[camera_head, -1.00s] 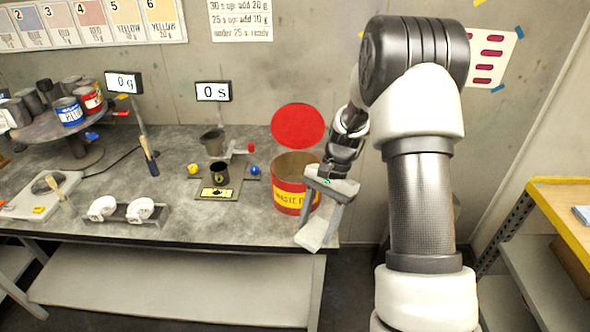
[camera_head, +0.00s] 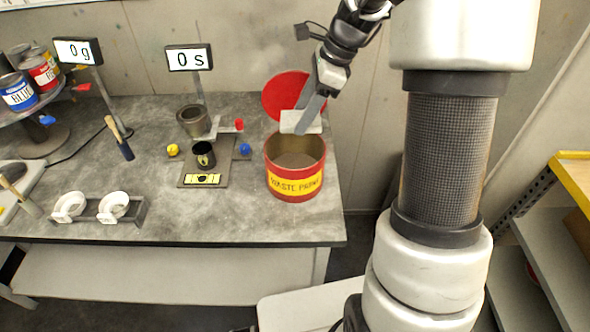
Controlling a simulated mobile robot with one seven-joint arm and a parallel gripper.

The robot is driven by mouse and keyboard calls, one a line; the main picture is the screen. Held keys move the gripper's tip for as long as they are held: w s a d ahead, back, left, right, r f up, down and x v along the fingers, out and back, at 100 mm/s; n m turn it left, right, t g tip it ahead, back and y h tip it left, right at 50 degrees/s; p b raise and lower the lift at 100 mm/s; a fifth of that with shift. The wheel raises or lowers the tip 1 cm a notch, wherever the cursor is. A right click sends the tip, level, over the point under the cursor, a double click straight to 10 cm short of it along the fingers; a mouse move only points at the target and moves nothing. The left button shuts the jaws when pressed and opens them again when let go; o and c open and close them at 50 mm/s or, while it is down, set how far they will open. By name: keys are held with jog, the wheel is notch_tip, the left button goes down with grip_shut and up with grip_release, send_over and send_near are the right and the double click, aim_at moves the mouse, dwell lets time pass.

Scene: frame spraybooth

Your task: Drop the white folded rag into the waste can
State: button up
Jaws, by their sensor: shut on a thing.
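The white folded rag (camera_head: 301,122) is held flat between the fingers of my gripper (camera_head: 306,116), which is shut on it. The rag shows above the far rim of the waste can in the picture, in front of the red lid. The waste can (camera_head: 295,182) is red with a yellow "WASTE PAINT" label and stands near the right end of the bench. Its top is open and its inside shows. The round red lid (camera_head: 280,92) stands raised behind the can. My fingers hide part of the lid. The rag's exact height above the can cannot be told.
The grey bench (camera_head: 235,215) is clear left of the can's front. A stand with a dark cup (camera_head: 203,155) and coloured knobs is to the left. A shelf unit (camera_head: 570,170) is at the far right.

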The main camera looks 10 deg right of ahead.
notch_tip(320, 180, down, 4)
jog(key=shift+r+b, duration=0.15)
jog(key=shift+b, duration=1.1)
jog(key=o, duration=1.2)
jog(key=p+v, duration=0.1)
jog(key=v, duration=1.6)
jog(key=shift+d+r+p, duration=0.2)
jog(key=shift+p, duration=0.2)
